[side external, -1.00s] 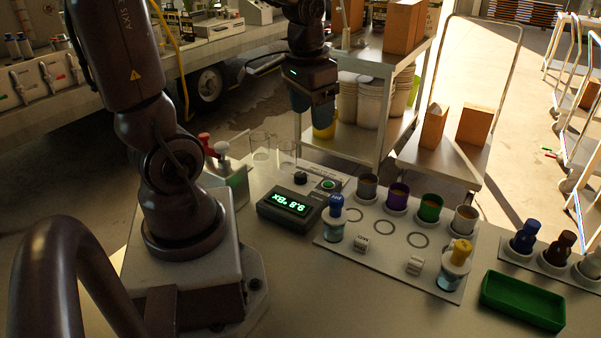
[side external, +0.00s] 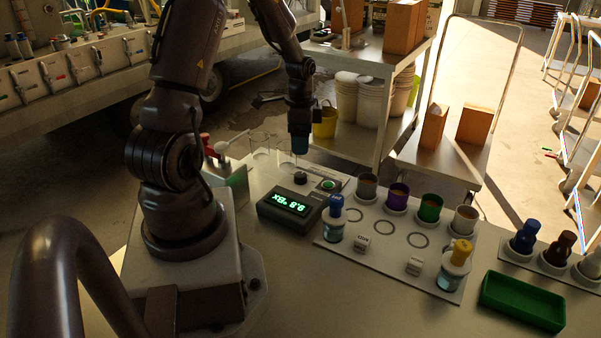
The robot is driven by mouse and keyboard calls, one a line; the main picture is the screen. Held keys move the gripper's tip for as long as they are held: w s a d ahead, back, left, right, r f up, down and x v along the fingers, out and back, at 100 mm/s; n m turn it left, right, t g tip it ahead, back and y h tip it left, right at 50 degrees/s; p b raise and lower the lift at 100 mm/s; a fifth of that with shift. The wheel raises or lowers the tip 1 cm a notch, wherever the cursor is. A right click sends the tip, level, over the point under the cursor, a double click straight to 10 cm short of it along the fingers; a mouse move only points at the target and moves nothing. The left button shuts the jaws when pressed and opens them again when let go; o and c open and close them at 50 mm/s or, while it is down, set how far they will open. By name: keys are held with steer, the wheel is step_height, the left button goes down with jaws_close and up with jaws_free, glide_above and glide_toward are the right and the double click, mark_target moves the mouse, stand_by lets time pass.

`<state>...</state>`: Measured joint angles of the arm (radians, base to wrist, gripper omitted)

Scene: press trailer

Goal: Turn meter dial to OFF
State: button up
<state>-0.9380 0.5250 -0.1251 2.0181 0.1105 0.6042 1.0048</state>
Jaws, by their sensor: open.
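The meter (side external: 291,208) is a dark box with a lit green display, standing on the work table beside my arm's base. A small black round dial (side external: 300,178) sits just behind the display on a light panel. Its pointer and markings are too small to read. My gripper (side external: 300,149) points down directly above the dial, with a small gap showing between them. Its fingers look open and empty. A green-lit round button (side external: 329,185) is to the right of the dial.
Clear glasses (side external: 262,143) stand close to the left of my gripper. A red-handled item (side external: 206,141) is farther left. A rack (side external: 395,235) with colored cups and capped bottles lies to the right, with a green tray (side external: 522,301) beyond. The front table is clear.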

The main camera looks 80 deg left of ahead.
mark_target(300, 175)
step_height(300, 175, down, 10)
steer(key=shift+r, duration=0.1)
steer(key=shift+c, duration=0.2)
steer(key=c, duration=0.9)
